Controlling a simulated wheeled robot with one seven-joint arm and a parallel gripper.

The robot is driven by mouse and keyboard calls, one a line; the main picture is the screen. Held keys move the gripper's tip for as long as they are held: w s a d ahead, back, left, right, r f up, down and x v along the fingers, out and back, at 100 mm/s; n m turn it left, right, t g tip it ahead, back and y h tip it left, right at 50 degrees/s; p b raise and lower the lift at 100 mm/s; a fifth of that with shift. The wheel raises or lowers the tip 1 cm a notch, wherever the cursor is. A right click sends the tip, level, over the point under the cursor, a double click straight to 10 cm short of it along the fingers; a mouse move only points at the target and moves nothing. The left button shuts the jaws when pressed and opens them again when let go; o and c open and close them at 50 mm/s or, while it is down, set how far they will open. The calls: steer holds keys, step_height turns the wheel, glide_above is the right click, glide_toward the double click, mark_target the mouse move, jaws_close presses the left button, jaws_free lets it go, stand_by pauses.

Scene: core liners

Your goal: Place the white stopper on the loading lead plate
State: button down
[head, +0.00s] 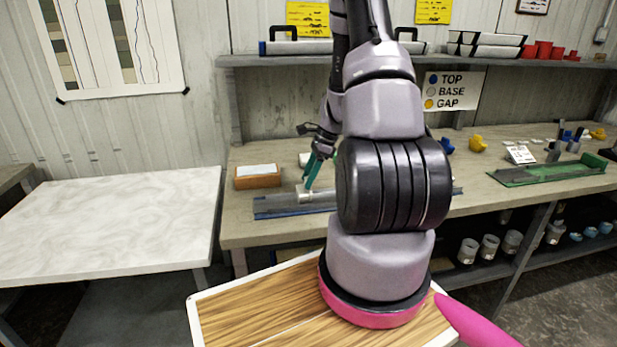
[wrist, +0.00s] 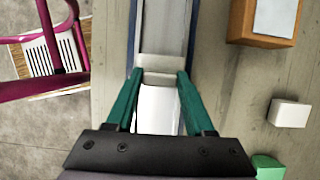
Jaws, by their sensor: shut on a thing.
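My gripper (head: 311,184) has teal fingers and points down at the blue-edged grey channel on the bench. In the wrist view, my gripper (wrist: 159,77) is shut on the white stopper (wrist: 158,108), with one finger on each side of it. The stopper (head: 303,194) shows in the head view as a small pale piece at the fingertips, over the channel. The channel (head: 275,206), seen also in the wrist view (wrist: 163,28), may be the loading lead plate; no label shows. I cannot tell whether the stopper touches it. My arm hides the channel's middle.
An orange-brown box with a pale top (head: 258,177) stands left of the channel, at the back. A white block (wrist: 289,112) and a green piece (wrist: 267,167) lie nearby. A green tray (head: 550,172) is at the right. A shelf (head: 270,60) runs above the bench.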

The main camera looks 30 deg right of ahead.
steer(key=shift+c, duration=1.4)
jaws_free()
steer(key=shift+f, duration=0.15)
steer(key=v, duration=1.2)
steer(key=s+a+r+n+t+h, duration=0.1)
steer(key=s+a+r+n, duration=0.1)
steer(key=a+r+n, duration=0.65)
steer(key=s+a+r+n+t, duration=0.2)
steer(key=s+a+r+n, duration=0.2)
steer(key=s+r, duration=0.4)
steer(key=s+a+r+n+t+h, duration=0.1)
steer(key=s+a+r+n+t, duration=0.2)
steer(key=s+a+r, duration=0.4)
step_height(320, 180, up, 2)
steer(key=shift+s+r+n, duration=0.15)
steer(key=shift+s+n, duration=0.35)
steer(key=shift+n, duration=0.35)
